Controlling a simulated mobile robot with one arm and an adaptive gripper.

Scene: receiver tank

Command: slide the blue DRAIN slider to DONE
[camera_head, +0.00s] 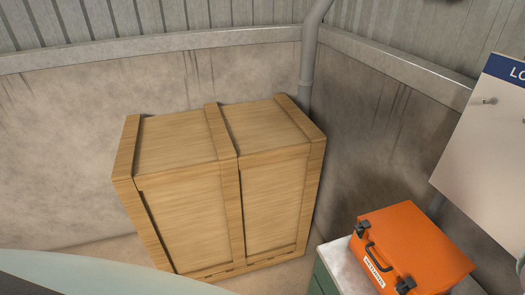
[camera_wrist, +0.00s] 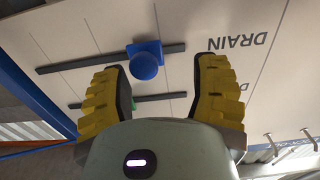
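The blue DRAIN slider (camera_wrist: 146,60) shows in the wrist view as a round blue knob on a square blue plate. It sits on a dark straight rail (camera_wrist: 85,62) on a pale panel (camera_wrist: 200,20), towards the rail's right part. The word DRAIN appears upside down to the right of the rail's end. My gripper (camera_wrist: 162,63) is open, with one yellow finger to each side of the knob. A clear gap shows between the knob and the right finger; the left finger is closer, and contact cannot be told. No DONE label is readable. The head view shows neither slider nor gripper.
A second rail (camera_wrist: 160,97) with a green piece, partly hidden by the left finger, runs below. Metal pegs (camera_wrist: 270,145) stick out at lower right. In the head view are a wooden crate (camera_head: 190,210), an orange case (camera_head: 415,245) on a cabinet and a pegged board (camera_head: 480,140).

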